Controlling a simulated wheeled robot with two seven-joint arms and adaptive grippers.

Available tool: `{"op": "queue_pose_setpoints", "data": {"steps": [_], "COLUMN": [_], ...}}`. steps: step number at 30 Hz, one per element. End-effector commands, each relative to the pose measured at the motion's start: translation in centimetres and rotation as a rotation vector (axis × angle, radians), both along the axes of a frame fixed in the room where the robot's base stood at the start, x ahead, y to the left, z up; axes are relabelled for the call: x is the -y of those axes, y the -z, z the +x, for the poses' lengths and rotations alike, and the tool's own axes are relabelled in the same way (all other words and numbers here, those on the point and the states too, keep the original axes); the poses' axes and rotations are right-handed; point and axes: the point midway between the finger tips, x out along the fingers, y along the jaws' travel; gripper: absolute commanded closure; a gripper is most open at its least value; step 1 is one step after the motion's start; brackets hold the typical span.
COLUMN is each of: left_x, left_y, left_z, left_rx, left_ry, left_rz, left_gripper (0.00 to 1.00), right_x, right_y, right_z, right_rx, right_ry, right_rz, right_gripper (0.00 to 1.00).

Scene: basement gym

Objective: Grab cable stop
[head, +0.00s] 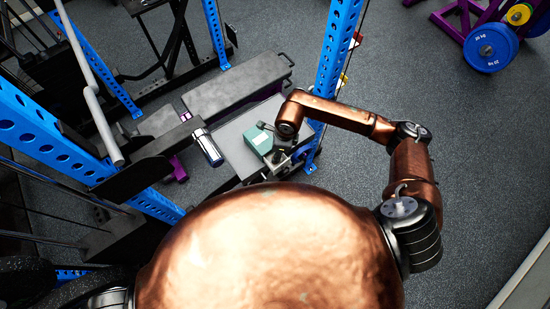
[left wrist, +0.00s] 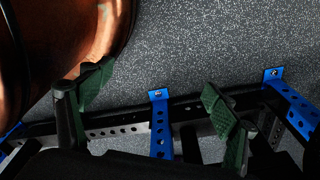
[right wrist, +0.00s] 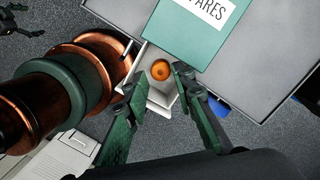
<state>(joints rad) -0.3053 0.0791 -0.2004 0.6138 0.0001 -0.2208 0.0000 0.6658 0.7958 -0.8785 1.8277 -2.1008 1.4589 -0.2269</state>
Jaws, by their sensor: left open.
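A round orange piece with a darker centre (right wrist: 160,70), which looks like the cable stop, sits in a small pale open tray or drawer (right wrist: 157,101) beside a green box marked "SPARES" (right wrist: 196,28). The green box also shows in the head view (head: 258,137). My right gripper (right wrist: 160,72) is open, its fingers on either side of the orange piece in the picture; I cannot tell how high above it they are. In the head view it is at the box's near side (head: 281,156). My left gripper (left wrist: 155,85) is open and empty, low by a rack base.
The box stands on a grey surface (head: 233,136) next to a black bench (head: 235,82). Blue rack uprights (head: 337,55) stand close to my right arm. Weight plates (head: 490,47) are far right. The floor on the right is clear.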

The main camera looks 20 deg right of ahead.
Motion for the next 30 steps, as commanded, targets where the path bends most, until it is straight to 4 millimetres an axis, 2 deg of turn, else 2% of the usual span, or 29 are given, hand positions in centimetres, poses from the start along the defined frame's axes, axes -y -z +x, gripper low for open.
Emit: {"op": "queue_pose_setpoints", "data": {"steps": [1, 4, 9, 15, 24, 30], "left_x": [0.0, -0.1, -0.1, -0.1, -0.1, -0.1], "left_y": [-0.6, -0.8, -1.0, -1.0, -0.9, -0.9], "left_z": [0.1, 0.5, 1.1, 1.3, 1.2, 1.1], "left_rx": [0.002, 0.006, 0.015, 0.017, 0.016, 0.014], "left_ry": [0.001, 0.001, 0.002, 0.003, 0.002, 0.002], "left_rz": [0.001, 0.001, 0.0, 0.0, 0.0, 0.0], "left_gripper": [0.19, 0.19, 0.19, 0.19, 0.19, 0.19], "right_x": [0.1, -0.1, -0.2, -0.1, -0.1, -0.2], "right_y": [0.6, 2.0, 3.1, 3.1, 3.0, 3.0], "right_z": [-0.1, 0.1, 0.1, 0.1, 0.1, 0.1], "right_rx": [-0.004, -0.002, 0.0, 0.0, 0.0, 0.0], "right_ry": [0.003, 0.003, 0.003, 0.003, 0.004, 0.004], "right_rz": [-0.001, 0.001, 0.001, 0.001, 0.001, 0.002], "right_gripper": [0.76, 0.76, 0.76, 0.77, 0.97, 0.97]}}
